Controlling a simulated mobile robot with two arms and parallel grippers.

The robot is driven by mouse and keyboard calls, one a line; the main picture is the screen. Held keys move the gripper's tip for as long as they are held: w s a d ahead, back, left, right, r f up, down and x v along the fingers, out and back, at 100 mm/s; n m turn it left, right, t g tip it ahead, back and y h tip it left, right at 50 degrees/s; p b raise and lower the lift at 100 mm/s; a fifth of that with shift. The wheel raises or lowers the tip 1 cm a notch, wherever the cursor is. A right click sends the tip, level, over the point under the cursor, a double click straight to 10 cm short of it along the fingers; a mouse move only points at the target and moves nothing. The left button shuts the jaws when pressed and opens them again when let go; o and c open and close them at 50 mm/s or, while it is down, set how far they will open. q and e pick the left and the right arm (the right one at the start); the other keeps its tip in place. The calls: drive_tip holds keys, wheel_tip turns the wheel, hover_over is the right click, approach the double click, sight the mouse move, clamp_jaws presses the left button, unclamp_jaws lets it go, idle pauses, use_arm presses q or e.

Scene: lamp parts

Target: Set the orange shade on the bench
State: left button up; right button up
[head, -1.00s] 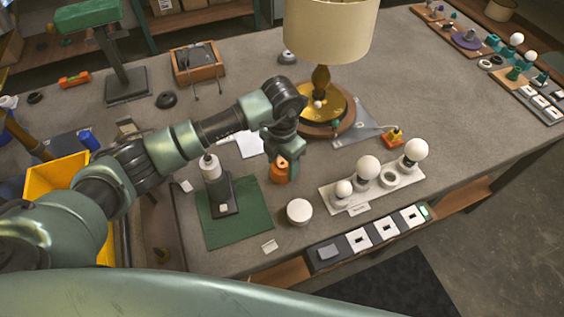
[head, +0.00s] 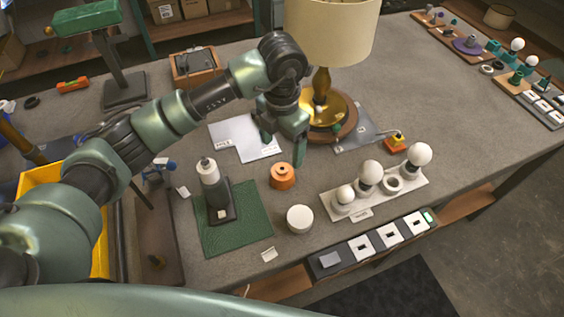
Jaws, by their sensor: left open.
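The small orange shade (head: 283,177) stands on the grey bench (head: 453,95), right of the green mat and behind the white round piece. My left gripper (head: 284,150) is above and behind the shade, pointing down, with its fingers apart and nothing between them. The shade is clear of the fingers. My right gripper is not in view.
A green mat (head: 253,228) holds a dark stand with a white-topped cylinder (head: 211,180). A white round piece (head: 300,218) and a bulb rack (head: 405,183) are in front. A brass lamp with a cream shade (head: 330,30) stands behind.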

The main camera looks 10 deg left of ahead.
use_arm(q)
drive_tip(key=shift+r, duration=1.5)
